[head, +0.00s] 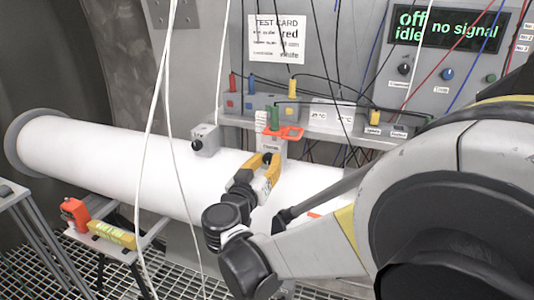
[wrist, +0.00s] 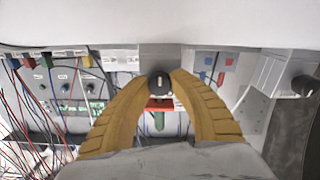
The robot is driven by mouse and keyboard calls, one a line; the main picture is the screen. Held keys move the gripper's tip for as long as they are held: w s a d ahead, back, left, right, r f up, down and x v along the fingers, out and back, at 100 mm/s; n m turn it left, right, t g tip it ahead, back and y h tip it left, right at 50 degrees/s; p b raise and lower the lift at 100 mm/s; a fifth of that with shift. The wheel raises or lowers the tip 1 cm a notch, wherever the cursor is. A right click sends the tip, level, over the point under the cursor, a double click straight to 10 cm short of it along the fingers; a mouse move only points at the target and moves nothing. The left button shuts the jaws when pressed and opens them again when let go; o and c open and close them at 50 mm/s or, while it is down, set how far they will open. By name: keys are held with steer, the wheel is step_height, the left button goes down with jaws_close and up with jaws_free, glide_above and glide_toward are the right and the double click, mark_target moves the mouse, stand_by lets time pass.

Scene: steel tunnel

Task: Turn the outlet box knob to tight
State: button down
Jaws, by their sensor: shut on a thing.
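My gripper (head: 268,166) reaches a small grey box on the white pipe (head: 105,155). In the wrist view, its two yellow-brown fingers (wrist: 160,84) are closed around a black knob (wrist: 160,80) on that box. The knob has a pale upright mark on its face. The fingers cover most of the knob in the head view. The box's label (head: 270,146) is too small to read surely. A second grey box (head: 206,139) with a black knob stands farther left on the pipe; it also shows at the right in the wrist view (wrist: 270,73).
An orange clamp with a green plug (head: 276,118) sits just behind the gripped knob. A shelf holds coloured plugs. White cables (head: 158,100) hang in front of the pipe. The display (head: 450,28) reads "off idle no signal". A yellow level (head: 111,234) lies lower left.

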steer(key=shift+r, duration=0.1)
stand_by(0.4)
steer(key=c, duration=1.1)
jaws_free()
steer(key=v, duration=1.2)
